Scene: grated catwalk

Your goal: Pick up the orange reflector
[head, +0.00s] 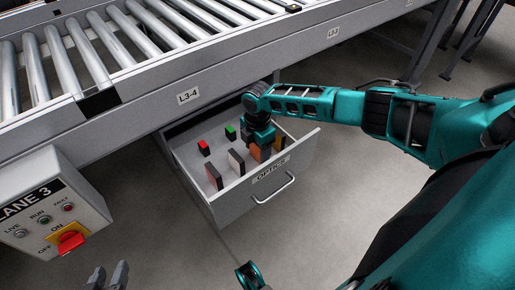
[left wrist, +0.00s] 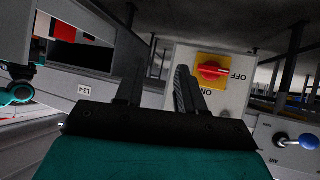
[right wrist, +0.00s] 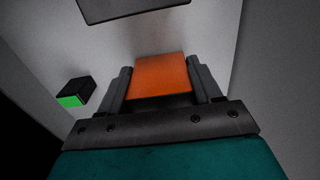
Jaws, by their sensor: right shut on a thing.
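The orange reflector (head: 257,153) is a flat orange block standing in the open drawer marked OPTICS (head: 240,202). My right gripper (head: 260,146) reaches down into the drawer from above and is shut on it. In the right wrist view the orange reflector (right wrist: 160,76) sits between the two fingers of my right gripper (right wrist: 161,84). Its lower part is hidden in the head view by neighbouring pieces and the drawer front. My left gripper (head: 108,277) is at the bottom left of the head view, away from the drawer. Its fingers stand apart and empty in the left wrist view (left wrist: 158,88).
The roller conveyor (head: 150,50) overhangs the drawer's back. A control box (head: 50,205) stands at left. The floor in front is clear.

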